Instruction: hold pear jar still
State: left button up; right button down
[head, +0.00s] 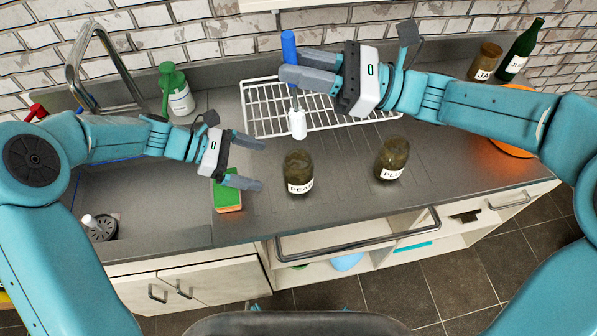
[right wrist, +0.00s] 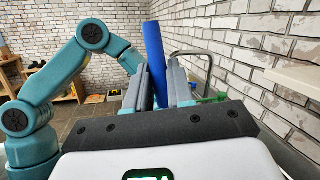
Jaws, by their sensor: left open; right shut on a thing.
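The pear jar (head: 298,173), dark glass with a white label, stands upright on the grey counter (head: 350,205). My left gripper (head: 256,164) is open, just left of the pear jar, its fingers pointing toward it; a small gap seems to remain between the fingertips and the glass. My right gripper (head: 291,68) is shut on a blue-handled tool (head: 289,45) with a thin shaft and a white lower end, behind the pear jar in the head view. The blue handle (right wrist: 153,48) rises between the fingers in the right wrist view.
A plum jar (head: 391,159) stands right of the pear jar. A green and orange sponge (head: 227,196) lies below my left gripper. A white wire rack (head: 262,118) is behind. A green soap bottle (head: 177,90) and the sink (head: 130,190) are at left.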

aim_at(294, 176)
pick_arm(q)
jog(key=shift+d+f, duration=0.3)
jog(key=shift+d, duration=0.35)
pick_arm(e)
jog(key=shift+w+a, duration=0.1)
jog(key=shift+w, duration=0.05)
pick_arm(q)
jog(key=x, duration=0.9)
jog(key=shift+s+d+r, duration=0.1)
jog(key=shift+s, duration=0.05)
jog(key=c, duration=0.6)
jog(key=shift+c, duration=0.2)
jog(key=o, duration=0.7)
